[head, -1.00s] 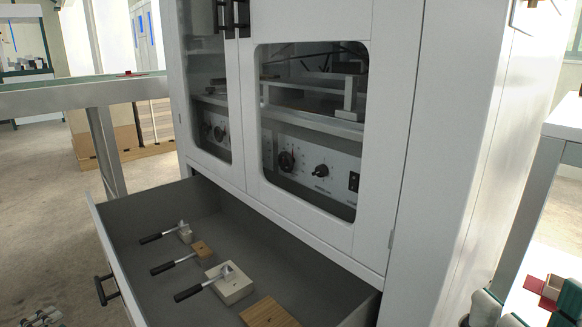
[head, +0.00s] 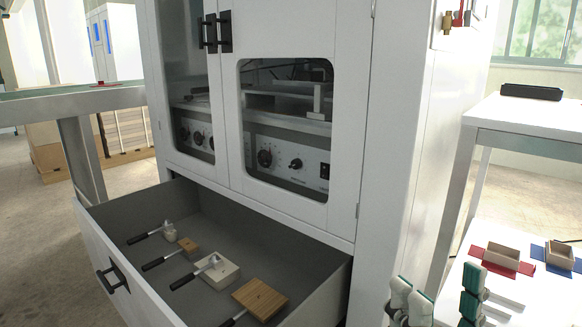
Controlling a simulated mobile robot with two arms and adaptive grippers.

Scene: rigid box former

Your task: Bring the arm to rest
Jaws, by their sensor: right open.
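My right gripper (head: 437,292) is at the bottom right of the head view, cut off by the lower edge. Its pale fingers with green pads stand apart, open, with nothing visible between them. It is right of the open drawer (head: 115,290) and in front of the white table carrying the small boxes. My left gripper is out of view.
The drawer of the white cabinet (head: 388,120) stands open, holding several handled blocks, including a large wooden one (head: 260,297). Open boxes lie on a red mat (head: 527,268) and a blue mat (head: 538,250). A black tray (head: 531,91) sits on the table behind.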

